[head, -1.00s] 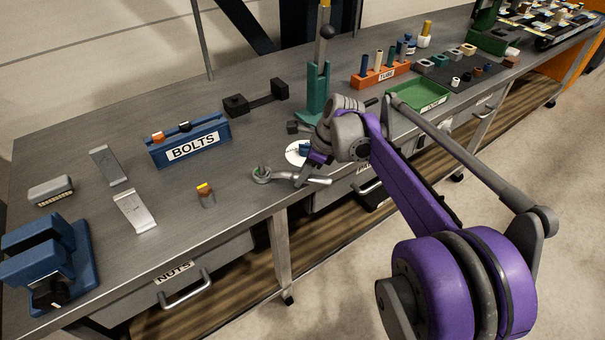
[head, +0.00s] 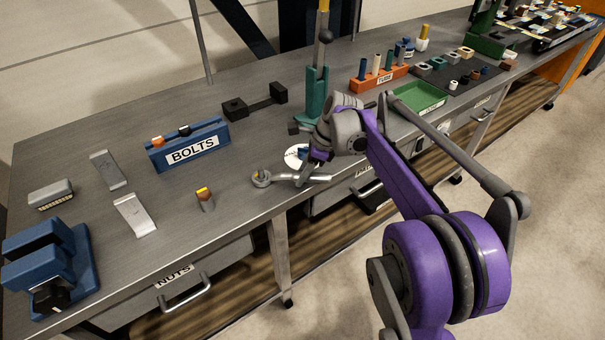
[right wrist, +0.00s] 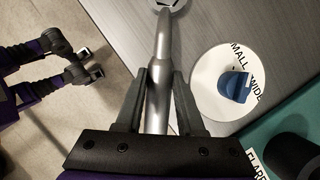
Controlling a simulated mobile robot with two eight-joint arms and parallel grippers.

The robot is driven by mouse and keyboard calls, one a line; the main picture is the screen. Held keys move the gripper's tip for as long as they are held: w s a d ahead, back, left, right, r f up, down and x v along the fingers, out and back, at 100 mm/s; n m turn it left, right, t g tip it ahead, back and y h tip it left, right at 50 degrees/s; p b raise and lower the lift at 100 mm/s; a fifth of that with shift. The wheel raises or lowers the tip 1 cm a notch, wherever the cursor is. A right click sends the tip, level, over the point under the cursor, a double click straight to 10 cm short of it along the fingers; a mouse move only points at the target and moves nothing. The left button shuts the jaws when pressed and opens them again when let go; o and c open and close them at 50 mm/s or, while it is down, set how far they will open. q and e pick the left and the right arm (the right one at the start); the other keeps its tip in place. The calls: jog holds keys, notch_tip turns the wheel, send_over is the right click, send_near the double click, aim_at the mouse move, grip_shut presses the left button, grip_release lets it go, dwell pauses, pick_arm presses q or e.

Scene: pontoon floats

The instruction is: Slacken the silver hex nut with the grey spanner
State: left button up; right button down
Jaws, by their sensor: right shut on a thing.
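The grey spanner (head: 285,178) lies low over the bench's front edge, its ring end (head: 261,179) to the left. A small upright stud shows at the ring; the silver hex nut is too small to make out clearly there. My right gripper (head: 306,171) is shut on the spanner's handle. In the right wrist view the spanner (right wrist: 162,60) runs up from between the fingers of the right gripper (right wrist: 158,85), and its ring end is cut by the top edge.
A white disc (right wrist: 205,92) with a blue piece lies beside the spanner. A green stand (head: 317,92) rises behind my gripper. A blue BOLTS rack (head: 160,158), a yellow-topped piece (head: 205,199) and metal plates (head: 134,214) stand left. Bench between them is clear.

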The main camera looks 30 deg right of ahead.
jog(key=shift+w+d, duration=0.1)
jog(key=shift+w, duration=0.05)
dwell(0.3)
jog(key=shift+w+d+n, duration=0.2)
jog(key=shift+w+n, duration=0.15)
jog(key=shift+n, duration=0.15)
jog(key=shift+w+d+p, duration=0.1)
jog(key=shift+w+p, duration=0.05)
jog(key=shift+p, duration=0.2)
jog(key=shift+w+d+n+g, duration=0.15)
jog(key=shift+w+n+g, duration=0.15)
jog(key=shift+n+g, duration=0.15)
jog(key=shift+w+n+p, duration=0.1)
jog(key=shift+n+p, duration=0.15)
jog(key=shift+p, duration=0.05)
jog(key=shift+w+d+n+y, duration=0.15)
jog(key=shift+w+n+y, duration=0.15)
jog(key=shift+w, duration=0.05)
jog(key=shift+w+p, duration=0.1)
jog(key=shift+p, duration=0.2)
jog(key=shift+w+d+n+g, duration=0.15)
jog(key=shift+w+n+g, duration=0.1)
jog(key=shift+w+n, duration=0.25)
